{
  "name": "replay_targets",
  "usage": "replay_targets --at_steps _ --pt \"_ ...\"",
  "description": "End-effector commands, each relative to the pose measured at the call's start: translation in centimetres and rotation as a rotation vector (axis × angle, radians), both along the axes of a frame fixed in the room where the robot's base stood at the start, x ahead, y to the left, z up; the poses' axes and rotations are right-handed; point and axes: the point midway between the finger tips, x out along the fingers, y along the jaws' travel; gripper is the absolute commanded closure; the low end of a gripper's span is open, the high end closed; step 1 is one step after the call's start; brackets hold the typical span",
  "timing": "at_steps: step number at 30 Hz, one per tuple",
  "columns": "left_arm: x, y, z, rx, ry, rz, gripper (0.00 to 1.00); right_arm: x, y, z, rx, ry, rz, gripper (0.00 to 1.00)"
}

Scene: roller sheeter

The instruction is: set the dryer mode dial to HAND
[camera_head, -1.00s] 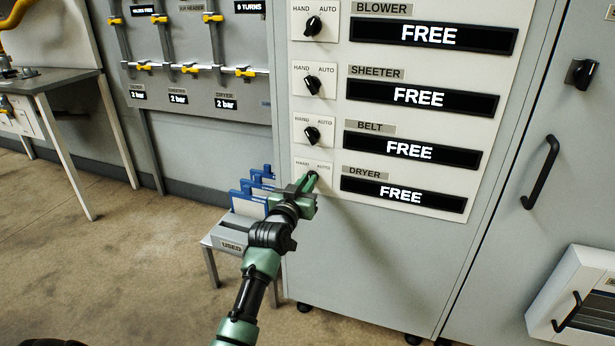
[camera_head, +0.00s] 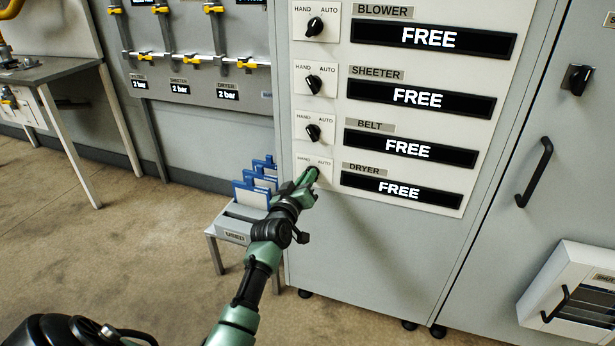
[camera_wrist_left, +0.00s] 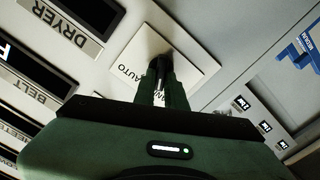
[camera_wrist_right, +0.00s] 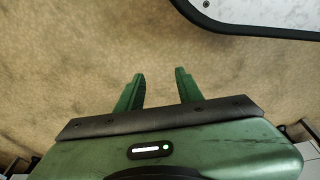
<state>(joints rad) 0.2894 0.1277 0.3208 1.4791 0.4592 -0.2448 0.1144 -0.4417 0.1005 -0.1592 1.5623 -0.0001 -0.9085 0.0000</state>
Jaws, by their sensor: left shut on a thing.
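The dryer mode dial (camera_wrist_left: 158,66) is a small black knob on a white plate (camera_head: 302,163) marked HAND and AUTO, the lowest of the dials on the panel. My left gripper (camera_head: 312,176) is at this dial and hides most of it in the head view. In the left wrist view its fingers (camera_wrist_left: 161,88) are closed around the knob. I cannot read the knob's pointing clearly. The display beside the DRYER label (camera_head: 364,169) reads FREE. My right gripper (camera_wrist_right: 160,90) is open and empty above the floor in the right wrist view.
The BLOWER (camera_head: 315,27), SHEETER (camera_head: 314,84) and BELT (camera_head: 313,132) dials sit above. A box marked USED (camera_head: 234,237), holding blue-edged cards, stands left of the cabinet, close to my left arm. A cabinet handle (camera_head: 535,172) is at the right.

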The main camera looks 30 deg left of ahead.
Motion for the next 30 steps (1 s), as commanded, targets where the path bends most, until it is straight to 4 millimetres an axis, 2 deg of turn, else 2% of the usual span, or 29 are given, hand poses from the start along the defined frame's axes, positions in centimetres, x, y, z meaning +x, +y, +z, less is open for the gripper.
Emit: replay_targets --at_steps 9,10,12,23,25,30 --pt "0.0 0.0 0.0 -0.006 -0.001 0.000 1.00 0.0 0.0 0.0 0.000 -0.001 0.000 0.64" --pt "0.0 0.0 0.0 -0.006 -0.001 0.000 0.85 0.0 0.0 0.0 0.000 -0.001 0.000 0.64" --pt "0.0 0.0 0.0 -0.006 -0.001 0.000 0.66 0.0 0.0 0.0 0.000 -0.001 0.000 0.64" --pt "-0.3 -0.1 0.0 -0.004 0.000 -0.001 0.66 0.1 0.0 0.1 0.000 -0.002 0.000 0.64" --pt "-1.0 -0.3 0.0 -0.003 0.000 -0.001 0.66 0.1 0.0 0.2 0.001 -0.006 0.000 0.64" --pt "-3.8 -0.9 0.0 -0.003 0.001 0.000 0.66 -1.5 -0.1 -1.9 -0.001 0.017 0.003 0.64"
